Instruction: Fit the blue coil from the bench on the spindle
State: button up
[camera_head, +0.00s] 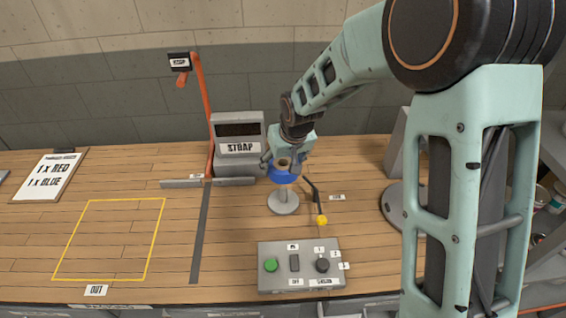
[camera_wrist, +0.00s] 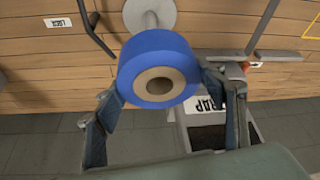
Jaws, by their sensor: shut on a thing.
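The blue coil (camera_head: 285,178) is in my gripper (camera_head: 284,166), over the round grey base of the spindle (camera_head: 283,204). In the wrist view the coil (camera_wrist: 153,58) has a brown core with an open, dark hole facing the camera. The fingers of my gripper (camera_wrist: 158,94) are shut on its two sides. The spindle base (camera_wrist: 150,14) and a short piece of its post show beyond the coil. The coil hides the upper post, so I cannot tell whether the post is inside the core.
A lever with a yellow knob (camera_head: 321,220) stands close right of the spindle. A control box (camera_head: 299,270) is in front, and the STRAP machine (camera_head: 238,148) behind left. The yellow-outlined OUT area (camera_head: 112,240) is empty. An order board (camera_head: 48,177) lies far left.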

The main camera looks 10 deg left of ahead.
jog(key=shift+b, duration=0.35)
jog(key=b, duration=0.5)
send_over(284, 190)
jog(key=f, duration=0.5)
jog(key=shift+w+a+f, duration=0.2)
jog(key=shift+w+f, duration=0.1)
jog(key=shift+f, duration=0.1)
jog(key=shift+f+b, duration=3.1)
jog(key=shift+f, duration=0.45)
jog(key=o, duration=1.3)
jog(key=shift+o, duration=0.2)
jog(key=shift+r, duration=0.1)
